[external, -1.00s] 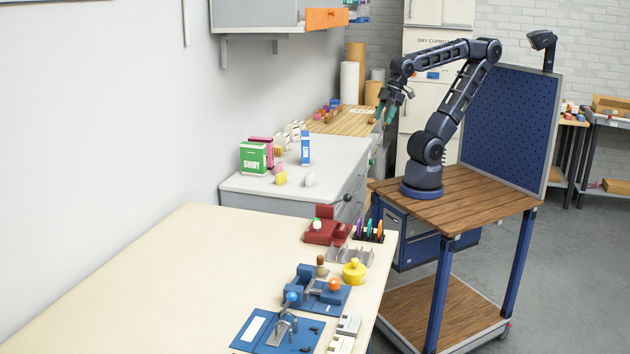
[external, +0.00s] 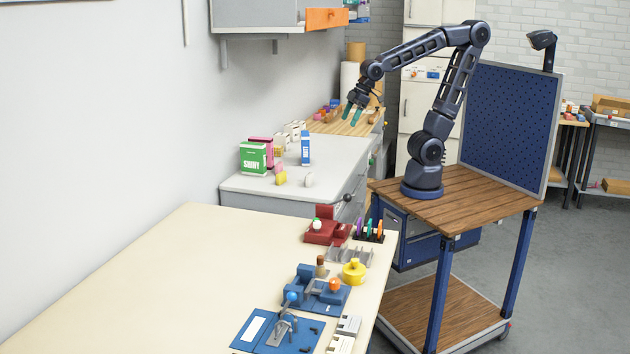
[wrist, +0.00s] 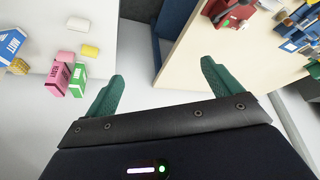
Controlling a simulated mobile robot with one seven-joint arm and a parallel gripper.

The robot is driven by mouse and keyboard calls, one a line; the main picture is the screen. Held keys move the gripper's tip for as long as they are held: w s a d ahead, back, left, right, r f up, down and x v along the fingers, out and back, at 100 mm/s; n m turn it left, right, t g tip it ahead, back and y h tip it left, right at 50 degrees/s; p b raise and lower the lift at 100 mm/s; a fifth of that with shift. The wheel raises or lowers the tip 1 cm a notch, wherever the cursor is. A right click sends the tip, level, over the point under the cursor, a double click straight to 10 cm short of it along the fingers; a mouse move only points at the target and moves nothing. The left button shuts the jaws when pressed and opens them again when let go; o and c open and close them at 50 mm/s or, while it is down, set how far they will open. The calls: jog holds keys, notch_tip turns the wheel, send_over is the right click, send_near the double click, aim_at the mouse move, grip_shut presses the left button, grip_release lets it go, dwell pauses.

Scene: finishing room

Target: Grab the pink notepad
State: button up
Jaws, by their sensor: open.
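A small pink slab that looks like the pink notepad (external: 278,164) lies on the grey cabinet top, close to a yellow block (external: 281,178). It also shows in the wrist view (wrist: 64,56) on the left, beside a taller pink box (wrist: 57,78). That pink box (external: 261,143) stands partly hidden behind a green box (external: 253,160) in the external view. My gripper (external: 351,115) is open and empty in the air, to the right of the notepad and apart from it. Both green fingers (wrist: 162,70) show spread in the wrist view, with nothing between them.
A blue and white box (external: 305,148) stands upright between the notepad and my gripper's side. A white block (external: 308,180) lies at the cabinet's front. The cream table (external: 170,270) holds red and blue fixtures. A wall shelf (external: 275,27) hangs above.

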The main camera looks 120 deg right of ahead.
jog(key=w+d+f+m+h, duration=0.1)
jog(key=w+d+f+m, duration=0.3)
jog(key=w+d, duration=0.6)
jog(key=m+g+h, duration=0.1)
jog(key=m+h, duration=0.2)
jog(key=m, duration=0.1)
send_near(279, 164)
notch_tip(279, 164, down, 3)
jog(key=x, duration=0.4)
jog(key=shift+w+d, duration=0.25)
jog(key=shift+w, duration=0.05)
jog(key=shift+d+r+x, duration=0.1)
jog(key=shift+d+x, duration=0.05)
jog(key=shift+x, duration=0.8)
jog(key=shift+d+r+x, duration=0.1)
jog(key=shift+d+x, duration=0.05)
jog(key=shift+x, duration=0.75)
jog(key=shift+d+r+x, duration=0.1)
jog(key=shift+d+x, duration=0.05)
jog(key=shift+x, duration=0.8)
jog(key=c, duration=1.1)
jog(key=shift+o, duration=0.2)
